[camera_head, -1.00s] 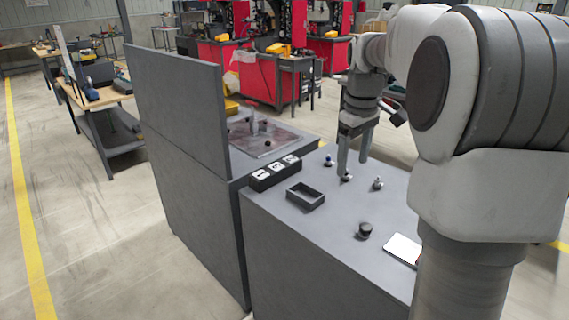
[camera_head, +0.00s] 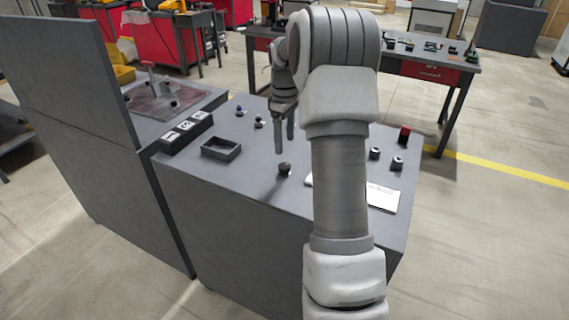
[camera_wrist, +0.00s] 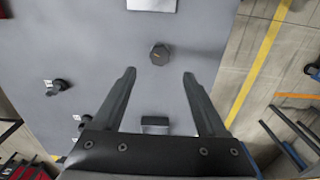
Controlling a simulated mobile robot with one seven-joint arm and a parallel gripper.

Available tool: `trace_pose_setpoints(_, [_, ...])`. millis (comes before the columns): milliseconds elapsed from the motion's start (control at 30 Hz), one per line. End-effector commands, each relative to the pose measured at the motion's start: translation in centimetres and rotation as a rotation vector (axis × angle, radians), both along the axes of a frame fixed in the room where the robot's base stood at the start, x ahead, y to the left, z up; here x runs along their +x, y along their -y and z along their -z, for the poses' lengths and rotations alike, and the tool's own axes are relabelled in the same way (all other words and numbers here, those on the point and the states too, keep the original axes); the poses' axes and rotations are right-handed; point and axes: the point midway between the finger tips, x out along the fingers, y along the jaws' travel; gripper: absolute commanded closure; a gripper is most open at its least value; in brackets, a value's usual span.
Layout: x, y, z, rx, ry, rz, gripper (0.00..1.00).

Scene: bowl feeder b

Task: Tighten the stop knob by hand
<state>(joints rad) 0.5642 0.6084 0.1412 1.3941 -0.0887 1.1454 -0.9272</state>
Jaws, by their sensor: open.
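A dark round knob (camera_head: 284,169) stands on the grey bench top (camera_head: 250,185), left of the white sheet. In the wrist view a dark faceted knob (camera_wrist: 159,54) with a small orange mark shows just beyond the fingertips, centred between them; I take it to be the same knob. My gripper (camera_head: 284,146) points down, just behind and above the knob in the head view. In the wrist view my gripper (camera_wrist: 159,73) is open with nothing between its fingers. The fingers appear apart from the knob. No label tells which control is the stop knob.
A dark open tray (camera_head: 221,149) and a labelled switch block (camera_head: 187,132) lie left. Small studs (camera_head: 259,122) stand behind. A white sheet (camera_head: 383,197), dark knobs (camera_head: 374,153) and a red-topped post (camera_head: 404,134) are right. A tall grey panel (camera_head: 60,80) rises left.

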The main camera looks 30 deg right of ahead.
Motion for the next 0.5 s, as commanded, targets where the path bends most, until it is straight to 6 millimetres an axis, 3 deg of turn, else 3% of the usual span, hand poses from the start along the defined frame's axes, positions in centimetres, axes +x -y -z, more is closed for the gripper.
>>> trace_pose_setpoints(200, [-0.1,0.0,4.8,0.002,-0.003,0.000,0.25])
trace_pose_setpoints(500, [0.0,0.0,8.1,0.000,-0.001,0.001,0.25])
